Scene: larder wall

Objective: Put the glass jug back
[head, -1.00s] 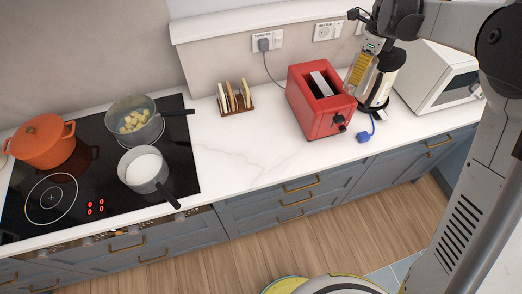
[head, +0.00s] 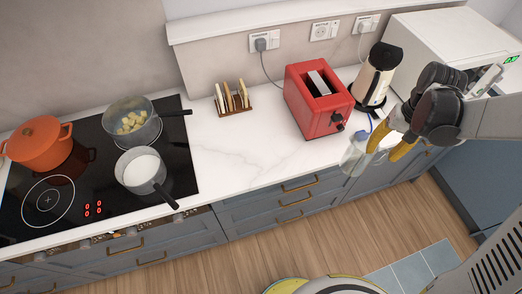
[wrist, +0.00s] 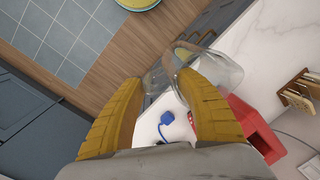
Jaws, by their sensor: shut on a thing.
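My gripper (head: 389,143) has yellow fingers and is shut on the clear glass jug (head: 353,159). The jug is in front of the counter's front edge, right of the toaster in the head view. In the wrist view the jug (wrist: 222,68) shows beyond the yellow fingers (wrist: 160,90), tilted across the picture. It is see-through, so its outline is faint, and the fingers hide part of it.
A blue plug (wrist: 166,118) lies near the kettle.

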